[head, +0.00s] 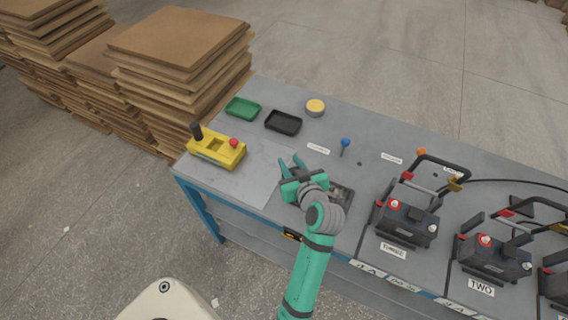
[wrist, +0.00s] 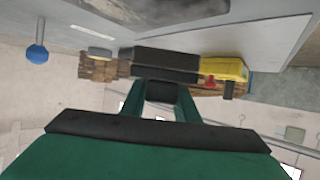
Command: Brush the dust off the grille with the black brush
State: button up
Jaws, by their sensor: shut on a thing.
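My gripper (head: 291,165) is over the grey bench, left of the grille, with its fingers pointing away from me. In the wrist view my gripper (wrist: 162,88) is shut on the black brush (wrist: 160,66), a wide dark block across the fingertips with its grip between them. In the head view the brush is mostly hidden by the fingers. The dark grille (head: 342,194) lies on the bench just right of my wrist and is partly covered by my arm. Its dust cannot be made out. I see no contact between brush and grille.
A yellow control box (head: 217,150), green tray (head: 243,109), black tray (head: 283,122) and round yellow-topped item (head: 315,107) stand behind and left. A blue-knobbed lever (head: 345,144) rises behind the grille. Batteries (head: 407,221) with clamps and cables crowd the right.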

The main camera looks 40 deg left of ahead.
jog(key=shift+r, duration=2.3)
